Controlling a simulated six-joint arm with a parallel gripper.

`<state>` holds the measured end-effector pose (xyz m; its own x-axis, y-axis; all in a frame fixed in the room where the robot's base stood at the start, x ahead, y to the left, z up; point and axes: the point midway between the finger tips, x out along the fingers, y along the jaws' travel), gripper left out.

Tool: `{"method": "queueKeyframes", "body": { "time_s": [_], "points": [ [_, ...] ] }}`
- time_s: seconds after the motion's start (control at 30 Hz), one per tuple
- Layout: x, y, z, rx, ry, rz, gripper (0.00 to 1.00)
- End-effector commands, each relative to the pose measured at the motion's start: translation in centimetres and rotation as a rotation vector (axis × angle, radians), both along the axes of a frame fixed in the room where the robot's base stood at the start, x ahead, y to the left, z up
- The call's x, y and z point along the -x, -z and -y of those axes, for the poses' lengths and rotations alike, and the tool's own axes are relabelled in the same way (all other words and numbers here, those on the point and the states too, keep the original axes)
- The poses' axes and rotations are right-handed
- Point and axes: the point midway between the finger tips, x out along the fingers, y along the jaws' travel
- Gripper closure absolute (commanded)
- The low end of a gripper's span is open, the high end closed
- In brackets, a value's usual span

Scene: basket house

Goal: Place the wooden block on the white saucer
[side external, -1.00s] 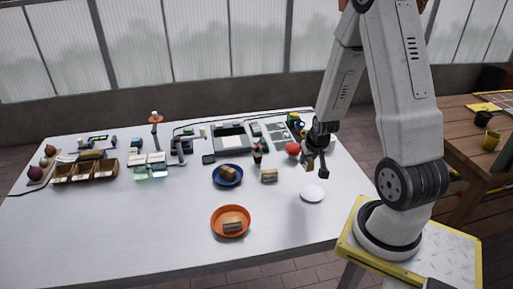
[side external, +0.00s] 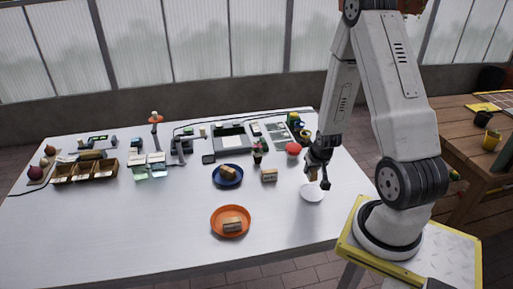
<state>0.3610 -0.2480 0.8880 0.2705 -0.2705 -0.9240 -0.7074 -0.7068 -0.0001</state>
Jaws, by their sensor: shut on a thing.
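My gripper (side external: 319,181) is shut on a small wooden block (side external: 314,175), which is partly hidden between the fingers. It points down over the white saucer (side external: 311,195), near the table's right side. The block is at or just above the saucer's far edge in the picture; I cannot tell whether they touch. The saucer is otherwise bare.
A light block (side external: 269,175) stands on the table to the left. A blue plate (side external: 228,183) and an orange plate (side external: 230,231) each hold a block. A red round thing (side external: 293,149) lies behind the gripper. The front right table is clear.

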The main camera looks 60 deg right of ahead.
Motion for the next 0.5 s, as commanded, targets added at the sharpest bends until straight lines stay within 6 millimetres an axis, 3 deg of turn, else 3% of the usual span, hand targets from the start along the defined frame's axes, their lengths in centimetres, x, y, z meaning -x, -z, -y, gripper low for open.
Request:
{"method": "queueKeyframes", "body": {
  "time_s": [0.5],
  "points": [
    [0.1,1.5,-0.1,-0.001,0.000,-0.001,1.00]
  ]
}}
